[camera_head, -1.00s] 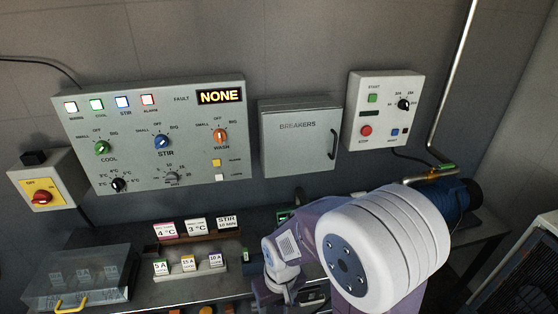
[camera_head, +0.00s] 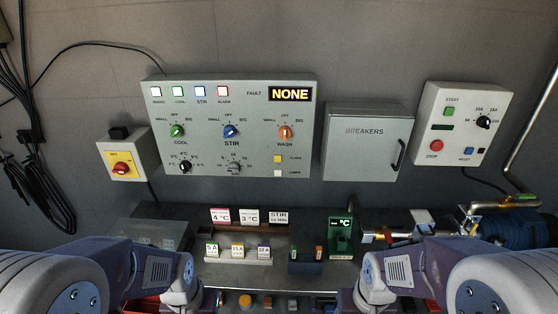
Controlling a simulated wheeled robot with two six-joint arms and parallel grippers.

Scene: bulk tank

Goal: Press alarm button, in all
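The grey control panel (camera_head: 210,148) hangs on the wall, left of centre. A small yellow button (camera_head: 278,158) sits at its lower right, with a label beside it that seems to read ALARM. A white button (camera_head: 278,173) sits just below it, labelled LAMPS. The lamp over the word ALARM (camera_head: 223,91) in the top row looks whitish pink. The FAULT display (camera_head: 290,94) reads NONE. My two arms come in at the bottom left and bottom right, well below the panel. Neither gripper's fingers show.
A closed BREAKERS box (camera_head: 366,150) and a start/stop box (camera_head: 450,138) hang to the right. A yellow-and-red switch (camera_head: 122,168) hangs to the left. Below, a shelf holds label cards (camera_head: 249,217), fuse-like blocks (camera_head: 237,252) and a green-screened device (camera_head: 341,235). Pipework crosses at right.

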